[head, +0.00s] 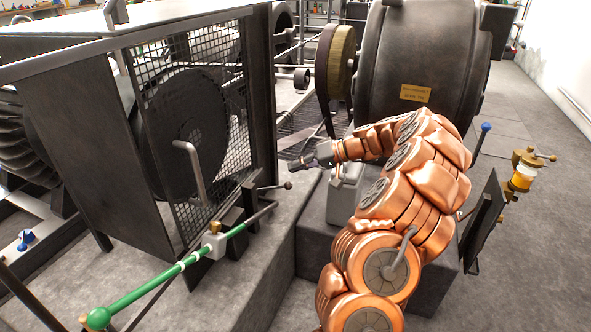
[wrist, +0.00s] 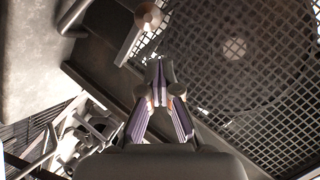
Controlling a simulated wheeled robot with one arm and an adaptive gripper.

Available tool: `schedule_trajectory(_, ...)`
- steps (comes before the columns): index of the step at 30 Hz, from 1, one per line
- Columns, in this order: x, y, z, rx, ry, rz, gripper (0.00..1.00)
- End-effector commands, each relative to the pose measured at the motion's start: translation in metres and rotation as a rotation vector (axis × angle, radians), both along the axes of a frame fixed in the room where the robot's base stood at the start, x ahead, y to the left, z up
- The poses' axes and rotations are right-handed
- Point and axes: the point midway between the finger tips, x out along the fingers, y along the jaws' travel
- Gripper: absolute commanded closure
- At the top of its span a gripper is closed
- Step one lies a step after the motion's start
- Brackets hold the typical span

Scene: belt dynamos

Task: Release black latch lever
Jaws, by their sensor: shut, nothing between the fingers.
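The black latch lever (head: 270,187) is a short dark bar with a round knob at its right end. It sits at the lower right edge of the mesh guard (head: 192,130), above the end of a grey rod. My gripper (head: 294,164) is shut and empty, pointing left just above the lever's knob, with a visible gap. In the wrist view my closed fingertips (wrist: 160,84) are in front of the dark guard frame. A round brownish knob (wrist: 147,15) shows beyond them; I cannot tell whether it belongs to the latch lever.
A green-ended rod (head: 130,303) runs along the guard's front. A metal grab handle (head: 192,172) stands out from the mesh. A belt pulley (head: 340,60) and a large dark dynamo housing (head: 410,50) stand behind my arm.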

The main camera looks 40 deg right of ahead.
Motion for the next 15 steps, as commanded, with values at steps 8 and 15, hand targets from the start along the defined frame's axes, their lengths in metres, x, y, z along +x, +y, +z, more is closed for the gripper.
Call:
schedule_trajectory(8, 0.003, -0.023, 0.021, 0.000, 0.000, -0.002, 1.00)
schedule_trajectory(15, -0.026, -0.049, 0.043, -0.002, 0.000, 0.004, 1.00)
